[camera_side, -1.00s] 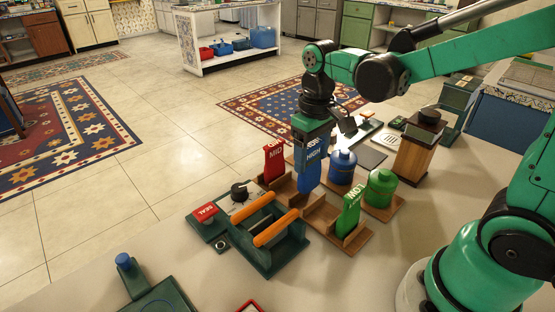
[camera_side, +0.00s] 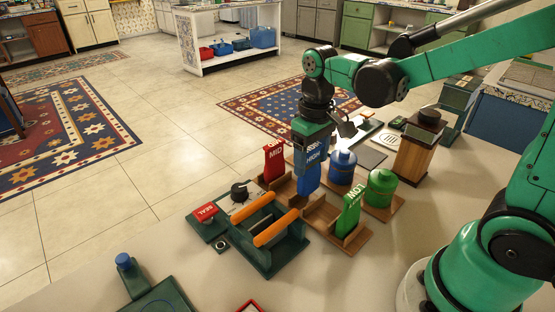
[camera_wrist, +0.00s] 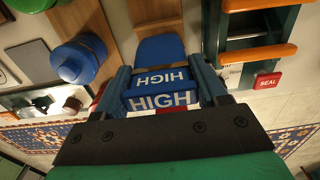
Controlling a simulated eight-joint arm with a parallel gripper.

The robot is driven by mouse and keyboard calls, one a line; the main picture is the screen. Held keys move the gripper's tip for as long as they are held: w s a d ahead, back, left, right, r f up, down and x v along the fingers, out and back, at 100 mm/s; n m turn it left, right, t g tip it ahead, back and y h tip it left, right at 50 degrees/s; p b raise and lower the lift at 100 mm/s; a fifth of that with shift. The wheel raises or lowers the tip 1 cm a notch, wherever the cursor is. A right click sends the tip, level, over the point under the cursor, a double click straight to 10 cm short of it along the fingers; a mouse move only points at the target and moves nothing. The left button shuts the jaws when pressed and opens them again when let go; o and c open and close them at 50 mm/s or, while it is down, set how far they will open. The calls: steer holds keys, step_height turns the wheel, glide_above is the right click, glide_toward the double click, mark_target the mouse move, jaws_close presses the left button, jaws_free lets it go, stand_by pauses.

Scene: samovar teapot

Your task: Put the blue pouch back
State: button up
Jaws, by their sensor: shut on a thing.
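The blue pouch (camera_side: 307,180), labelled HIGH, hangs upright from my gripper (camera_side: 310,146). The gripper points down and is shut on the pouch's upper part. In the wrist view the pouch (camera_wrist: 160,86) sits between the two fingers (camera_wrist: 161,92). In the side view its lower end is at the middle of the wooden rack (camera_side: 322,212), between the red MID pouch (camera_side: 274,160) and the green LOW pouch (camera_side: 349,212). I cannot tell whether its lower end touches the rack floor.
A blue canister (camera_side: 342,168) and a green canister (camera_side: 381,188) stand close on the right. A green frame with orange bars (camera_side: 270,236) and a red SEAL button (camera_side: 206,212) are at front left. A wooden box (camera_side: 419,155) stands behind right.

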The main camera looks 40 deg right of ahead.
mark_target(310, 172)
steer(key=shift+f, duration=0.3)
steer(key=shift+f, duration=1)
steer(key=shift+f, duration=0.25)
stand_by(0.4)
steer(key=shift+f, duration=0.2)
